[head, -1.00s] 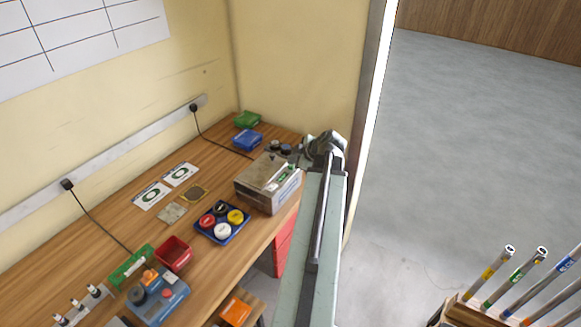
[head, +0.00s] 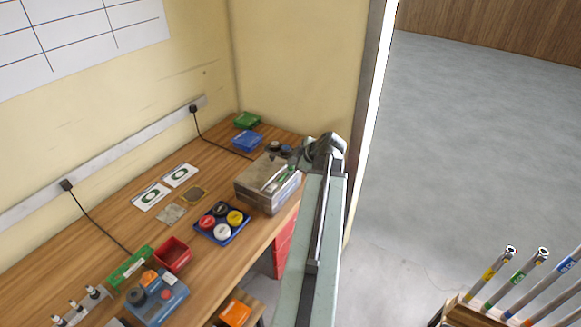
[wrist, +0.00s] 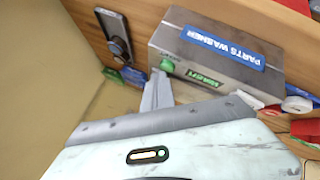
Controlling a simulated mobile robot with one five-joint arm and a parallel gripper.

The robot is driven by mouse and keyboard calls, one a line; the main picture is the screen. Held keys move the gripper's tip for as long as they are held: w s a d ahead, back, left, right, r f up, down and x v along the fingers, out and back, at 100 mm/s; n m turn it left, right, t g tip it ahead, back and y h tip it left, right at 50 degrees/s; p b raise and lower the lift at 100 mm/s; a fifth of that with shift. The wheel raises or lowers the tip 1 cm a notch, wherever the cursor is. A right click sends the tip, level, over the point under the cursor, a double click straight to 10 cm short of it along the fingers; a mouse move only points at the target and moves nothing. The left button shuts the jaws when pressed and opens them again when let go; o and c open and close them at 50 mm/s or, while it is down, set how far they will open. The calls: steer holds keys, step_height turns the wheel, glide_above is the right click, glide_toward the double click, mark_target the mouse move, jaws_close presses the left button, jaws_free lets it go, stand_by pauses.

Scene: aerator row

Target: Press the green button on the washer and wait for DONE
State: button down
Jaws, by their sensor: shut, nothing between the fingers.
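The washer (wrist: 215,60) is a grey metal box with a blue PARTS WASHER label. In the wrist view its green button (wrist: 167,66) sticks out at the left of its face, beside a green display (wrist: 204,78) whose lettering I cannot read surely. My gripper (wrist: 158,78) is shut and empty, its tips just below the button in the picture. I cannot tell whether they touch it. In the head view the washer (head: 262,198) stands at the right end of the bench, near the end of my arm, and the button is not clear there.
A blue tray (head: 222,240) of several coloured round caps lies left of the washer on the wooden bench (head: 110,220). A red bin (head: 172,252) and a blue device (head: 160,303) stand nearer. Blue and green boxes (head: 247,140) lie at the back. Open floor (head: 470,140) is at right.

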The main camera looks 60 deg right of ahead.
mark_target(293, 168)
steer(key=shift+r+p, duration=0.6)
steer(key=shift+r, duration=0.15)
steer(key=shift+r, duration=0.1)
step_height(293, 168, up, 5)
steer(key=p, duration=0.5)
